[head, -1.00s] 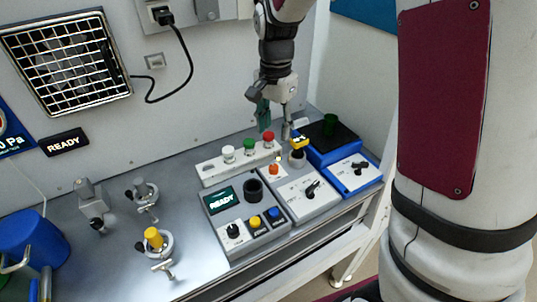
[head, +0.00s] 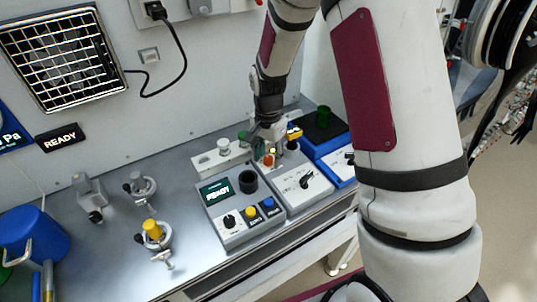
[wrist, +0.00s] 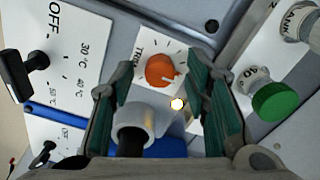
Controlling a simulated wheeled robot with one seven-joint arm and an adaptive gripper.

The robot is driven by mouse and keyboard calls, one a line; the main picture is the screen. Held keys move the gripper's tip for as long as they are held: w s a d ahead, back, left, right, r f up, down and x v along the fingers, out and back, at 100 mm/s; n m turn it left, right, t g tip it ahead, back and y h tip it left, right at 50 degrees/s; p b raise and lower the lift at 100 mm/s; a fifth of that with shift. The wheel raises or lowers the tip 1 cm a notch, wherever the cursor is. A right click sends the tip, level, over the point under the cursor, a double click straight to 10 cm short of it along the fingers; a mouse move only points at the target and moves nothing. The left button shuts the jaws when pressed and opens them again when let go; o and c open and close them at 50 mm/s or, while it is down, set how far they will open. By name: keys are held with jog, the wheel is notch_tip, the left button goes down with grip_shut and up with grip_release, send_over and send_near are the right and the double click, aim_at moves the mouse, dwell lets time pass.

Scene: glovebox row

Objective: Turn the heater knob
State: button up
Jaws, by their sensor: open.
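The black bar-handled knob (wrist: 38,60) with OFF, 30, 40 and 50 °C marks shows at the left of the wrist view. It appears to be the black knob (head: 307,181) on the grey box in the head view. A round orange knob (wrist: 162,70) beside the lettering TRIM sits on the same box. My gripper (head: 268,150) is low over that box's rear. In the wrist view its green-padded fingers (wrist: 165,95) are open, spread to either side of the orange knob, with nothing held. Contact with it cannot be told.
A grey cylinder (wrist: 135,125) and a lit lamp (wrist: 178,103) lie close to the fingers. The blue box (head: 324,128) stands right of the grey box, the READY box (head: 235,220) left.

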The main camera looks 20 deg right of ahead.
grip_shut()
jog(key=shift+n, duration=0.4)
jog(key=n, duration=0.5)
jog(key=shift+n, duration=0.3)
jog(key=n, duration=0.5)
jog(key=shift+n, duration=0.3)
grip_release()
